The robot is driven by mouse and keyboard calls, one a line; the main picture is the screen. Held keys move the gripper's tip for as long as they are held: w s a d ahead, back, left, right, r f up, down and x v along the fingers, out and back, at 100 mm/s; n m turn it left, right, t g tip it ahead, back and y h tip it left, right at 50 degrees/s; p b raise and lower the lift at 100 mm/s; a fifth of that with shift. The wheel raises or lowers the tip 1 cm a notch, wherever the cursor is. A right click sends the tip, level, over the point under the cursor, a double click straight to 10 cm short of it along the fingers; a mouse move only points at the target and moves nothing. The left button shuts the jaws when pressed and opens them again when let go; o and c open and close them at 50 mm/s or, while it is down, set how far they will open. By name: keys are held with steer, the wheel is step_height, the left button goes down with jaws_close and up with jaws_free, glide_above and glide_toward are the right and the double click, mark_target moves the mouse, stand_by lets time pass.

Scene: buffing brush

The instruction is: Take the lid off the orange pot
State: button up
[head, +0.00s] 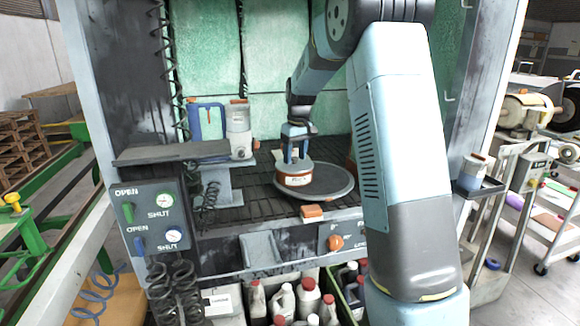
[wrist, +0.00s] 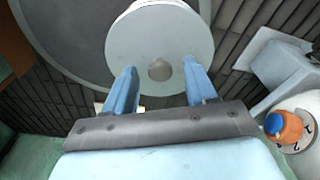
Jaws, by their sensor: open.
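The orange pot (head: 298,181) has a white label and stands on a round dark turntable (head: 336,192) inside the booth. A pale grey round lid (wrist: 135,50) with a small knob (wrist: 160,70) in its middle sits on the pot. My gripper (head: 296,158) is above the pot, pointing down. In the wrist view my gripper (wrist: 160,68) is open, with one blue finger on each side of the knob. There is a gap between each finger and the knob. The fingertips' height above the lid is hard to tell.
A blue jug (head: 209,120) and a pale container (head: 238,132) stand on a raised shelf left of the pot. An orange block (head: 312,211) lies on the front ledge. Slatted grating (head: 258,203) surrounds the turntable. Several bottles (head: 283,300) stand below.

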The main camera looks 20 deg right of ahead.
steer(key=shift+f, duration=0.1)
steer(key=c, duration=1)
jaws_close()
